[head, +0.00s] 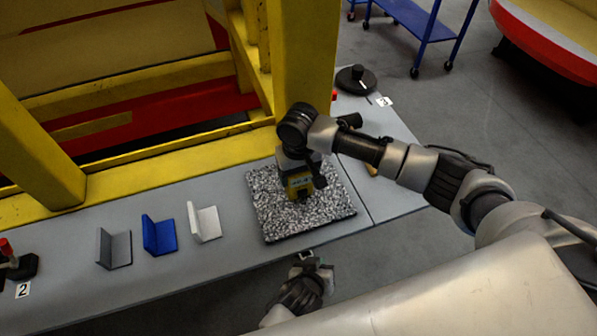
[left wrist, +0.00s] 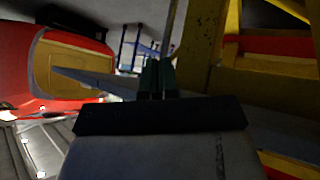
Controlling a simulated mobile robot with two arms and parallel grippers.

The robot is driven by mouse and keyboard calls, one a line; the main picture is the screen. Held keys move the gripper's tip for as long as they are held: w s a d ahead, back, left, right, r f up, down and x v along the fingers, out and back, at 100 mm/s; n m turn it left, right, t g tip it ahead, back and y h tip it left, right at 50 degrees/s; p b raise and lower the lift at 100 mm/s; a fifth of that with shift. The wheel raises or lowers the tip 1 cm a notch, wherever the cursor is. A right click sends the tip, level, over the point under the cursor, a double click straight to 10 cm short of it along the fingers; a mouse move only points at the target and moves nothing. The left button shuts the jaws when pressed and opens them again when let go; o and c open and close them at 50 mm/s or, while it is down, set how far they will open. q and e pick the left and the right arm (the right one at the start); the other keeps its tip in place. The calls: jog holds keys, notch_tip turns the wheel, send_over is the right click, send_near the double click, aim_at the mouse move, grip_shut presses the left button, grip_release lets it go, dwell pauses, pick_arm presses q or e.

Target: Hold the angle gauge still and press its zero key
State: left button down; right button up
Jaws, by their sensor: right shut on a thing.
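The angle gauge (head: 299,187) is a small yellow block with a dark face, standing on a speckled granite plate (head: 262,222). My right gripper (head: 303,172) reaches down from above and is shut on the gauge, covering part of its top. The zero key is too small to make out. My left gripper (head: 307,256) is in front of the plate's near edge, apart from the gauge. In the left wrist view its two dark fingers (left wrist: 157,78) lie close side by side with nothing seen between them.
Grey, blue and white angle brackets (head: 114,249) stand left of the plate on the grey bench (head: 75,290). A round black stand (head: 356,79) is at the far right end. A yellow frame post (head: 300,60) rises behind the plate. Open floor lies right of the bench.

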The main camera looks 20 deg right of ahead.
aim_at(302, 193)
pick_arm(q)
jog(key=shift+t+h, duration=0.4)
jog(key=shift+t, duration=0.1)
jog(key=d+r, duration=0.1)
jog(key=r, duration=0.1)
jog(key=d+r, duration=0.1)
jog(key=r, duration=0.1)
jog(key=d+r, duration=0.1)
jog(key=r, duration=0.1)
jog(key=shift+w+d+r, duration=0.1)
jog(key=shift+w+r, duration=0.1)
jog(key=shift+w, duration=0.1)
jog(key=shift+m+t+y, duration=0.7)
jog(key=shift+m+y, duration=0.1)
jog(key=w+a+r, duration=0.2)
jog(key=shift+w+a+r, duration=0.15)
jog(key=shift+w, duration=0.2)
jog(key=shift+w+a+r, duration=0.1)
jog(key=shift+w+a, duration=0.05)
jog(key=shift+w, duration=0.55)
jog(key=shift+w+a, duration=0.1)
jog(key=shift+w, duration=3.65)
